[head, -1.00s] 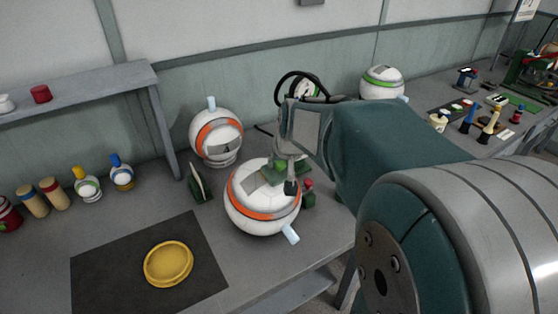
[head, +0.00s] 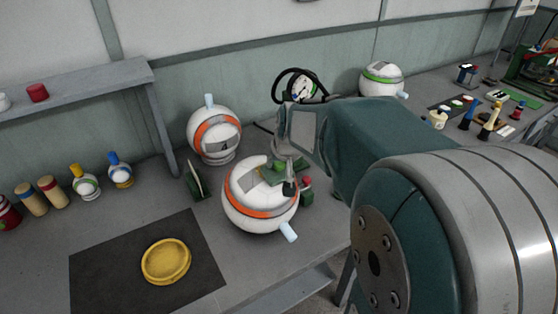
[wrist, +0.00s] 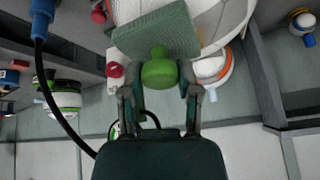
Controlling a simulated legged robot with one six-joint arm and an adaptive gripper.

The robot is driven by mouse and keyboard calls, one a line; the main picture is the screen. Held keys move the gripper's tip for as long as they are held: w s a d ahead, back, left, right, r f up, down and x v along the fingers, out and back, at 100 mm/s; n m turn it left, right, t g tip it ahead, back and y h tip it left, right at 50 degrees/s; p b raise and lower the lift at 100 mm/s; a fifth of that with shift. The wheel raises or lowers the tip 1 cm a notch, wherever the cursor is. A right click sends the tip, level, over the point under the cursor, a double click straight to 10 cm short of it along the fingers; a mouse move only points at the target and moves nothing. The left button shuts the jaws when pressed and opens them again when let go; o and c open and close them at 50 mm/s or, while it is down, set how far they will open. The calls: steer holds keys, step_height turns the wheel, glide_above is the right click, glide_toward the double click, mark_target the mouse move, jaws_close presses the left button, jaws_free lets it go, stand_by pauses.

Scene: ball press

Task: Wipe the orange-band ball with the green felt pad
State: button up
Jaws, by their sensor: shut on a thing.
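The white orange-band ball (head: 238,207) sits on the bench in the head view, a light blue stub at its lower right. It also shows behind the pad in the wrist view (wrist: 222,18). My gripper (wrist: 160,88) is shut on the green knob (wrist: 160,72) of the green felt pad (wrist: 155,36). The pad (head: 270,177) is at the ball's upper right side in the head view, seemingly against it. A grey patch shows on the ball beside the pad. The pad's underside is hidden. A second orange-band ball (head: 208,143) stands behind, with a grey panel.
A yellow dish (head: 166,262) lies on a dark mat (head: 95,270) at front left. A dark green upright pad (head: 194,181) stands left of the ball, and a red-knobbed green block (head: 307,192) right of it. A shelf (head: 90,92) stands at back left. A green-band ball (head: 382,82) is farther back.

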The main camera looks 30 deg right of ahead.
mark_target(266, 167)
steer(key=shift+a+f, duration=0.2)
steer(key=shift+w+a+r, duration=0.25)
steer(key=shift+w+a, duration=0.75)
steer(key=shift+w, duration=0.15)
steer(key=shift+w+a+r, duration=0.25)
steer(key=shift+w+a, duration=0.75)
steer(key=shift+w, duration=0.1)
steer(key=shift+w+a, duration=0.1)
jaws_close()
steer(key=shift+s+d+f, duration=0.1)
steer(key=shift+s+d, duration=0.95)
steer(key=shift+s, duration=0.1)
steer(key=shift+s+d+f, duration=0.2)
steer(key=shift+s+d, duration=0.35)
steer(key=shift+s, duration=0.05)
steer(key=shift+s+d+f, duration=0.2)
steer(key=shift+s+d, duration=0.35)
steer(key=shift+s, duration=0.05)
steer(key=shift+s+r, duration=0.25)
steer(key=shift+r, duration=0.75)
steer(key=shift+s+r, duration=0.2)
steer(key=shift+r, duration=0.75)
steer(key=shift+s+r, duration=0.25)
steer(key=shift+r, duration=0.75)
